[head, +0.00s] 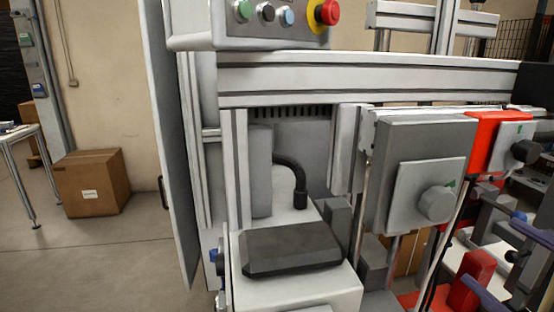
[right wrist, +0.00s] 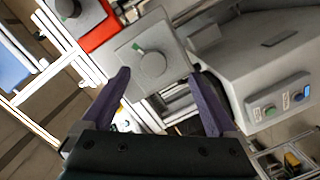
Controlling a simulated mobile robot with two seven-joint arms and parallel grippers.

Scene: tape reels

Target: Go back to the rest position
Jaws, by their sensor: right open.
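My right gripper (head: 489,248) reaches in from the right edge of the head view, with its two purple fingers spread apart. In the right wrist view the same gripper (right wrist: 160,73) is open, with nothing between its fingers. A grey plate with a round knob (right wrist: 153,64) shows beyond the fingertips there. My left gripper is not in view. No tape reel can be made out in either view.
A machine frame (head: 370,80) fills the middle, with a grey knob box (head: 425,140), a red block (head: 483,140) and a dark pad (head: 290,248). Red and grey parts crowd the right gripper.

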